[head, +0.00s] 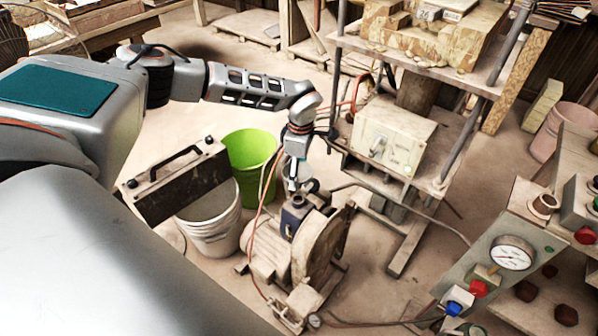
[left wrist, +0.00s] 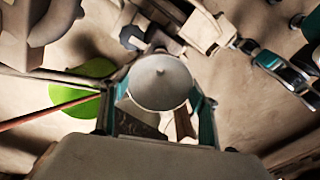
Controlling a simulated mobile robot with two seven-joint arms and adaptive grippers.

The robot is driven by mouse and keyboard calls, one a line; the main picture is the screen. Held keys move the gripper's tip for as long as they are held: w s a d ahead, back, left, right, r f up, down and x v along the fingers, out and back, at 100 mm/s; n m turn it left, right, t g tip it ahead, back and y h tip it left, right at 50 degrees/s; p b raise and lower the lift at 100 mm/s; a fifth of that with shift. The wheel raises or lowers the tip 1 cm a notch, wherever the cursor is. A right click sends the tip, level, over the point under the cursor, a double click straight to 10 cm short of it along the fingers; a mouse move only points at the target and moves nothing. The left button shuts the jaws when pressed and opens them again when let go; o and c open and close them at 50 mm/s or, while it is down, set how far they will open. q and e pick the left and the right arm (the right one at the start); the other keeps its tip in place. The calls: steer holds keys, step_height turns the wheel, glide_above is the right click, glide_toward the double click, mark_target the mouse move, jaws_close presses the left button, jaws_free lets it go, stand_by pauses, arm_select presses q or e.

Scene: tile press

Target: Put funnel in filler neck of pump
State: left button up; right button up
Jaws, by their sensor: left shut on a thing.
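In the head view my left gripper (head: 294,184) points down just above the dark blue filler neck (head: 297,204) of the pump (head: 316,248). In the left wrist view the gripper's teal fingers (left wrist: 160,108) are closed on a pale grey funnel (left wrist: 160,80), whose round face fills the space between them. The funnel is small and mostly hidden by the gripper in the head view. I cannot tell whether its lower end touches the neck or is inside it. The pump stands on the floor with a big round housing at its right.
A press frame (head: 447,130) stands behind right. A gauge panel (head: 490,275) is at the right. Hoses run close around the pump.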

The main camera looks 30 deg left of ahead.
arm_select(q)
steer(key=shift+f+b, duration=0.95)
steer(key=shift+f, duration=0.5)
steer(key=shift+f+b, duration=0.35)
steer(key=shift+f, duration=0.55)
steer(key=shift+f+b, duration=0.3)
steer(key=shift+b, duration=0.1)
steer(key=shift+f, duration=1.35)
arm_select(e)
steer(key=f, duration=0.2)
steer(key=shift+s+d+f, duration=0.25)
steer(key=shift+f, duration=0.15)
arm_select(q)
steer(key=o, duration=1.2)
